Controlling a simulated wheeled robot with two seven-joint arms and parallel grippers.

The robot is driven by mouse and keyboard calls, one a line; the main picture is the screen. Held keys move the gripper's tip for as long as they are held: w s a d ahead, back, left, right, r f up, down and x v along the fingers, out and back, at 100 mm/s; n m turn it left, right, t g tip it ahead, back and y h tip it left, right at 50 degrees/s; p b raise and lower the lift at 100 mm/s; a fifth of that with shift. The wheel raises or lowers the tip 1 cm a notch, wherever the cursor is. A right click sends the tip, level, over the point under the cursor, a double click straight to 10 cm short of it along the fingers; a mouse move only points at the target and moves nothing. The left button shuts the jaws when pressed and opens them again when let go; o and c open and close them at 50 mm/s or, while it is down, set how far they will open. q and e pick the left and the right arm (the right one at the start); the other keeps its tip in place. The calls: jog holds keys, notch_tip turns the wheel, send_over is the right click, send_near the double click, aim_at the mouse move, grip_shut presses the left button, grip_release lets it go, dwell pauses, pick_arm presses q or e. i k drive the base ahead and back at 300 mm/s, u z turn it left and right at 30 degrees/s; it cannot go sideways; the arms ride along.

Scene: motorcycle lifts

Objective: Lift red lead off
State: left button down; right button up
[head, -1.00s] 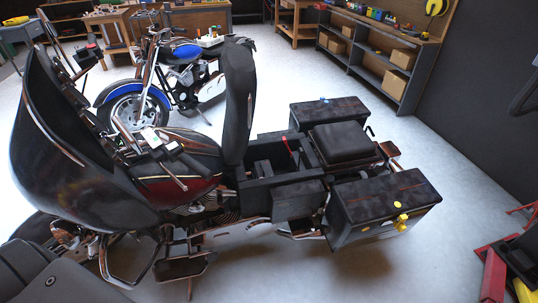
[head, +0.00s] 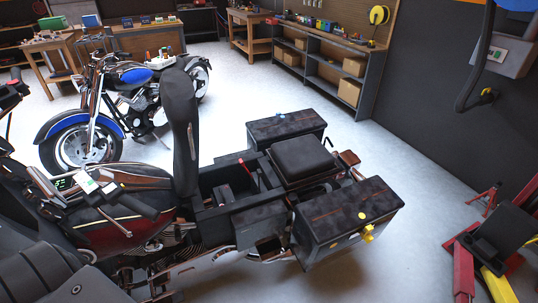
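A small red piece, which looks like the red lead (head: 242,163), shows at the open compartment (head: 222,187) of the near motorcycle, just behind its raised dark seat (head: 181,125). Its lower end and what it connects to are too small and shaded to tell. The dark battery area inside the compartment is partly hidden by the compartment walls. Neither of my grippers is in view, so nothing of mine is seen touching the lead.
Two dark side cases, near (head: 345,222) and far (head: 285,130), flank a black rear pad (head: 301,158). A blue motorcycle (head: 125,90) stands behind. Red stands (head: 462,270) are at lower right.

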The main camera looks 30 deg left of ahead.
aim_at(241, 163)
jog(key=z, duration=0.3)
jog(key=i, duration=0.85)
jog(key=u, duration=0.55)
jog(key=i, duration=0.6)
jog(key=u, duration=0.5)
